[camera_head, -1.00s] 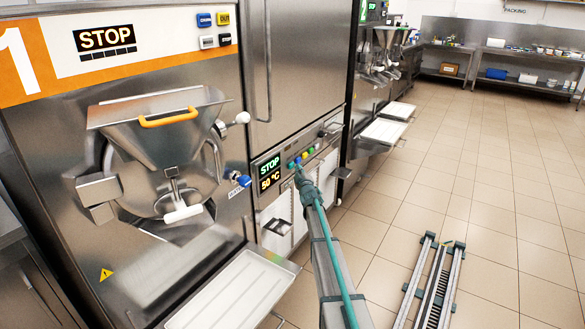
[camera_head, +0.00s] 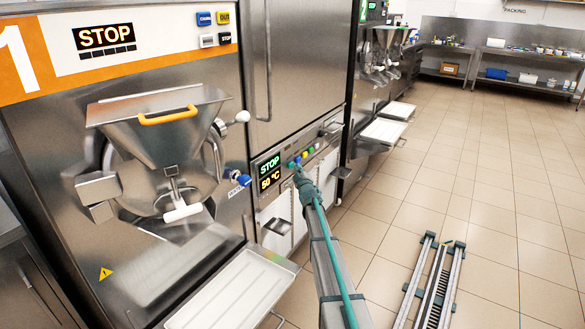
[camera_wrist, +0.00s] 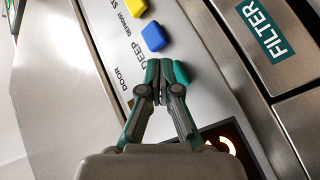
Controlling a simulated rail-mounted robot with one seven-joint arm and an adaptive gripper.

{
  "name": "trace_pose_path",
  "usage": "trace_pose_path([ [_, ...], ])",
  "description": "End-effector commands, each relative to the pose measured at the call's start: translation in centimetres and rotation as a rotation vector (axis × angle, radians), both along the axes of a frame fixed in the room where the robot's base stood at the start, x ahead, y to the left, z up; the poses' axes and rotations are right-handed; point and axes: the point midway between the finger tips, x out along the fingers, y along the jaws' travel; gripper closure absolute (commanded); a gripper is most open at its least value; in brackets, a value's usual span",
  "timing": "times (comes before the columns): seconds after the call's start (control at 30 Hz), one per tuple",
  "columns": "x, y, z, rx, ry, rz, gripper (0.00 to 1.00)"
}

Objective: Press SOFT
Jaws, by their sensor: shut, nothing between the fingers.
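The control panel (camera_head: 283,166) of the middle cabinet has a display (camera_head: 269,172) reading STOP and 50 °C, and a row of coloured buttons. My gripper (camera_wrist: 161,72) is shut and empty, its green fingertips over the panel just beside the blue button (camera_wrist: 154,37). The label DEEP is beside that button, and a yellow button (camera_wrist: 135,7) lies past it. The fingertips cover the panel under them, and I read no SOFT label. I cannot tell whether they touch the panel. In the head view my gripper (camera_head: 296,168) is at the near end of the button row.
A FILTER label (camera_wrist: 262,30) is on the ledge beside the panel. The left machine (camera_head: 60,150) has a hopper and a white tray (camera_head: 235,295) sticking out below. More trays (camera_head: 383,131) stick out farther back.

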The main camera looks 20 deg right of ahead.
Motion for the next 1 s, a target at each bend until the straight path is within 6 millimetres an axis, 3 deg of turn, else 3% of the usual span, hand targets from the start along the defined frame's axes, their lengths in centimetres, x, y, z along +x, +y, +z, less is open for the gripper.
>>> trace_pose_path([
  [1.0,0.80,0.59,-0.02,0.000,-0.001,0.001,1.00],
])
